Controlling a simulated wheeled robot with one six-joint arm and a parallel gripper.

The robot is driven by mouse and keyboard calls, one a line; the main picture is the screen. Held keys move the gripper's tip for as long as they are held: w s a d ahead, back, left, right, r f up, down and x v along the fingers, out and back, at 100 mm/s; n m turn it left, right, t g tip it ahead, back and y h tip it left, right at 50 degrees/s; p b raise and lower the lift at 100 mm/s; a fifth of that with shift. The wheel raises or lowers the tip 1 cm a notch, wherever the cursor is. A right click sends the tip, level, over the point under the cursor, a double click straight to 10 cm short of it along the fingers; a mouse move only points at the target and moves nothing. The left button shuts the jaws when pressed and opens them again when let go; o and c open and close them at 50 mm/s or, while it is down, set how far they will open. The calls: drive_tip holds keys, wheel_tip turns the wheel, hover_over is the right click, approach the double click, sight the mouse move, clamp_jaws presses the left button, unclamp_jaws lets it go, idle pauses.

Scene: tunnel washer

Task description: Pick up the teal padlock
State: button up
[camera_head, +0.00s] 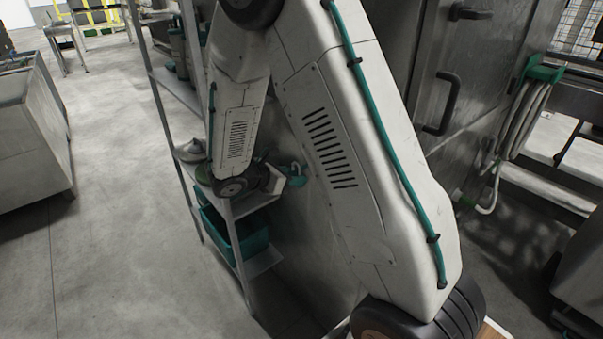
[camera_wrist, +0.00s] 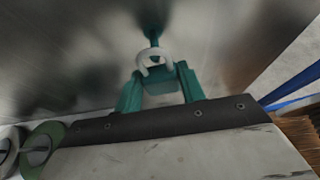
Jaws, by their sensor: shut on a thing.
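The teal padlock (camera_wrist: 160,78) shows in the wrist view, with its pale curved shackle (camera_wrist: 154,56) toward the metal panel. My gripper (camera_wrist: 157,88) has its two teal fingers on either side of the padlock body, shut on it. In the head view my gripper (camera_head: 288,182) reaches in beside the shelf rack, at the metal panel. Teal shows at its tip there, but the padlock and fingers are too small to tell apart. A teal piece (camera_wrist: 152,30) stands beyond the shackle; I cannot tell if it is a fixture or a reflection.
A metal shelf rack (camera_head: 160,110) stands to the left of my arm, with a teal bin (camera_head: 245,238) on a lower shelf. A grey cabinet door with a handle (camera_head: 449,103) is at right. Open floor (camera_head: 120,190) lies at left.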

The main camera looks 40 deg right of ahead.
drive_tip(key=a, duration=1.4)
drive_tip(key=shift+s+a, duration=0.2)
wheel_tip(320, 180, up, 23)
drive_tip(key=d, duration=0.1)
drive_tip(key=d+f, duration=0.1)
drive_tip(key=d, duration=0.9)
drive_tip(key=shift+w+f, duration=0.2)
drive_tip(key=shift+f, duration=0.2)
idle(0.3)
idle(0.5)
drive_tip(key=o, duration=1.1)
